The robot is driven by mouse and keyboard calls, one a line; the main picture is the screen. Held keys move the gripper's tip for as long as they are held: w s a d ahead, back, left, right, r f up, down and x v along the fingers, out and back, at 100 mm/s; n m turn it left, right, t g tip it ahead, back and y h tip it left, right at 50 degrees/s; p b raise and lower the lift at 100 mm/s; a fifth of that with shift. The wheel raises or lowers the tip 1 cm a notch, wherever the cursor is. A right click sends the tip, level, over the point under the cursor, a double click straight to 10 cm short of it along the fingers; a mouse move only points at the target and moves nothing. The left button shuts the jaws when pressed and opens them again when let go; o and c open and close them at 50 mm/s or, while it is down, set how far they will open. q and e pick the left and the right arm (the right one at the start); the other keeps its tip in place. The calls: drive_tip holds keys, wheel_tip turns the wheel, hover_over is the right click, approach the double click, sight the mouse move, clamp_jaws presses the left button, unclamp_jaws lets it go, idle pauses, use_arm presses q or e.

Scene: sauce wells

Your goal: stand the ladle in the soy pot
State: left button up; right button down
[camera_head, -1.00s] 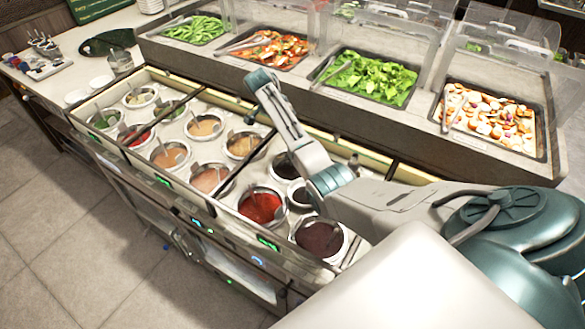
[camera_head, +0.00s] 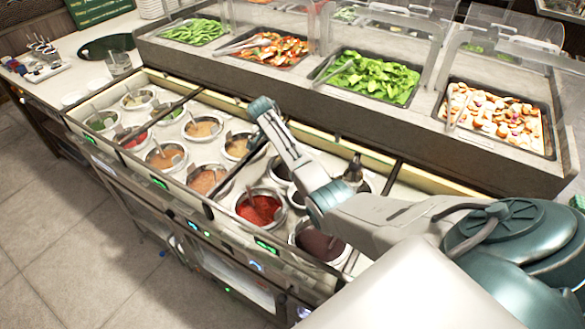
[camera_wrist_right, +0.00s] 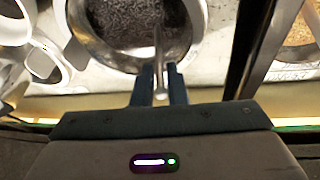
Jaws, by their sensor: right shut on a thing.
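My right gripper (camera_wrist_right: 160,80) is shut on the ladle (camera_wrist_right: 158,40), whose thin metal handle runs between the fingers. The handle reaches over a metal-rimmed pot of dark, speckled contents (camera_wrist_right: 120,20). The ladle's bowl is not clear, so I cannot tell whether it touches the contents. A dark pot (camera_head: 281,169) shows beside the arm, right of a divider. Several pots hold dark contents; which is the soy pot is not certain. My left gripper is not in view.
A red-sauce pot (camera_head: 260,209) and a brownish pot (camera_head: 320,243) stand at the front. Pots of pale sauces with ladles lie left of the divider. Salad trays (camera_head: 370,75) under clear guards line the back.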

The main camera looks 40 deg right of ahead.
drive_tip(key=shift+f, duration=0.15)
idle(0.5)
drive_tip(key=c, duration=0.7)
unclamp_jaws()
drive_tip(key=shift+r, duration=0.2)
drive_tip(key=shift+w+r+p, duration=0.1)
drive_tip(key=shift+r+p, duration=0.85)
drive_tip(key=shift+p, duration=0.25)
wheel_tip(320, 180, up, 7)
drive_tip(key=p, duration=0.6)
drive_tip(key=shift+f, duration=0.1)
drive_tip(key=shift+f, duration=0.1)
